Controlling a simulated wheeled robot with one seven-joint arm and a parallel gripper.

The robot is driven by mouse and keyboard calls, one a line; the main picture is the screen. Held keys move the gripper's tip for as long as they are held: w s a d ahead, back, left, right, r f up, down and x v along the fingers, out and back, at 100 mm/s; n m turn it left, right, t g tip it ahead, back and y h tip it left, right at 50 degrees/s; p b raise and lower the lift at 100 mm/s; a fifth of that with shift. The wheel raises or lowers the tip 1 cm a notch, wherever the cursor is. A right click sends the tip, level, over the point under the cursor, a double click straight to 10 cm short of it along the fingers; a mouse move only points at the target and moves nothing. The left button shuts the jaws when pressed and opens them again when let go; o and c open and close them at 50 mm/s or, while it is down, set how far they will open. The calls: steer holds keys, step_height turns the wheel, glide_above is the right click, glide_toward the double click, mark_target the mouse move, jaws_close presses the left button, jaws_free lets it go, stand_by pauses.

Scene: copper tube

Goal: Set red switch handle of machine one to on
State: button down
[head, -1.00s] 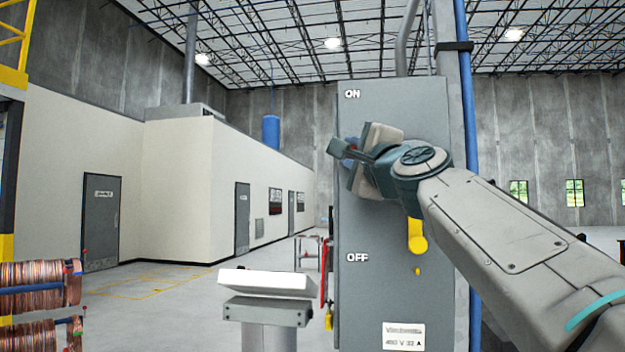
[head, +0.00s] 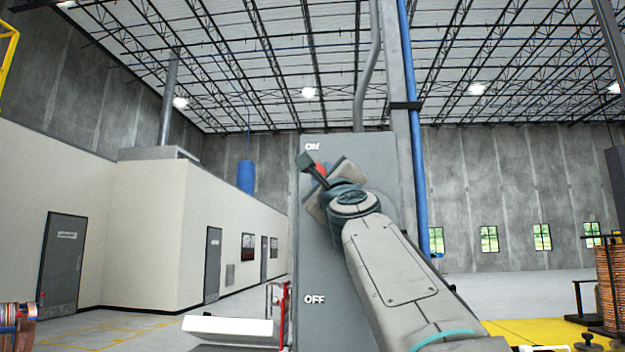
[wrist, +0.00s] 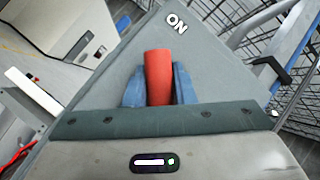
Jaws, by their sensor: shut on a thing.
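The grey switch box of machine one (head: 345,285) stands upright in the middle of the head view, with ON near its top and OFF lower down. The red switch handle (wrist: 158,75) shows in the wrist view between the two blue fingers of my gripper (wrist: 159,88), which is shut on it. In the head view a small red part of the handle (head: 320,170) shows beside my gripper (head: 316,176), just below the ON label. The rest of the handle is hidden by my gripper and wrist.
A pale sloped console (head: 228,328) stands low at the left of the box. A blue pipe (head: 414,130) runs up behind the box. A copper coil (head: 611,285) stands at the far right.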

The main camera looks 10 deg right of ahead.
steer(key=c, duration=1.2)
jaws_free()
steer(key=shift+d, duration=0.15)
steer(key=shift+s+f, duration=0.2)
steer(key=b+v, duration=0.6)
steer(key=v, duration=0.7)
steer(key=shift+s, duration=0.2)
